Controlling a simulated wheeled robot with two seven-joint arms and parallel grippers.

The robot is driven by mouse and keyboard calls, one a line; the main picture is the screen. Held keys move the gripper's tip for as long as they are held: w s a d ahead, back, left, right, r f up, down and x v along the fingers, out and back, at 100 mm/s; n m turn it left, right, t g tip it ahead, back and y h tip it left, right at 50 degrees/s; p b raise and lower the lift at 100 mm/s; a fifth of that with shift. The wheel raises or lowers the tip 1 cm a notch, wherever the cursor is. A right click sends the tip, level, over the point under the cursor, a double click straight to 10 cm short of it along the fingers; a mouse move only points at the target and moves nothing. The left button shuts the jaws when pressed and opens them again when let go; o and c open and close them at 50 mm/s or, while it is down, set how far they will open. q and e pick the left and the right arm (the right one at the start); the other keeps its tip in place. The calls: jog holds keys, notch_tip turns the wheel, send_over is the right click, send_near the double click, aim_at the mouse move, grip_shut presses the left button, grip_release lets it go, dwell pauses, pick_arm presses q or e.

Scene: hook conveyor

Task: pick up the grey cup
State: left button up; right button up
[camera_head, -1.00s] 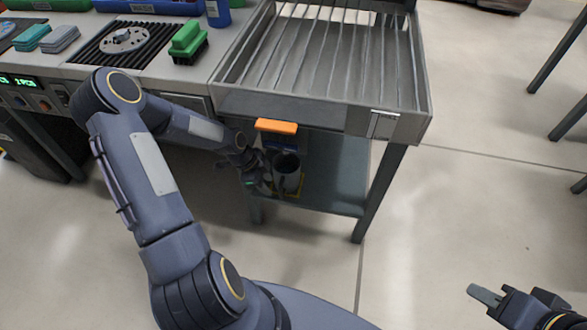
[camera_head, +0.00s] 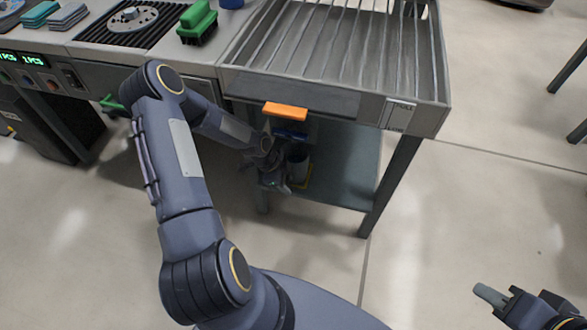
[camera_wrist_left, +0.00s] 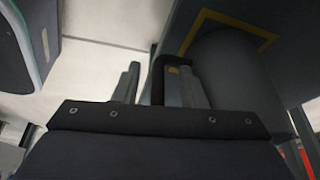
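The grey cup (camera_head: 298,168) stands on the lower shelf of the rack table, partly hidden behind my left gripper (camera_head: 277,183). In the left wrist view, the cup (camera_wrist_left: 232,68) fills the area right of centre, with its dark handle (camera_wrist_left: 157,78) on its left. My left gripper (camera_wrist_left: 157,86) has its two fingers apart, one on each side of the handle in this view. Whether either finger touches the handle cannot be told. My right gripper (camera_head: 515,298) is at the lower right over the floor, away from the cup; its opening is unclear.
A yellow outline (camera_wrist_left: 268,42) marks the shelf (camera_head: 340,182) by the cup. An orange handle (camera_head: 285,111) and a blue item (camera_head: 290,134) are above it. The slatted rack (camera_head: 330,45) overhangs the shelf, and a table leg (camera_head: 388,190) stands to the right.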

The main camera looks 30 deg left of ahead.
pick_arm(q)
jog(key=shift+c, duration=0.5)
grip_shut()
jog(key=shift+r, duration=0.15)
jog(key=shift+r, duration=0.25)
notch_tip(320, 180, up, 3)
jog(key=shift+r+p, duration=0.2)
jog(key=shift+p, duration=0.6)
jog(key=s+d, duration=0.4)
jog(key=s, duration=1.3)
jog(key=shift+s+f, duration=0.3)
jog(key=shift+f, duration=0.05)
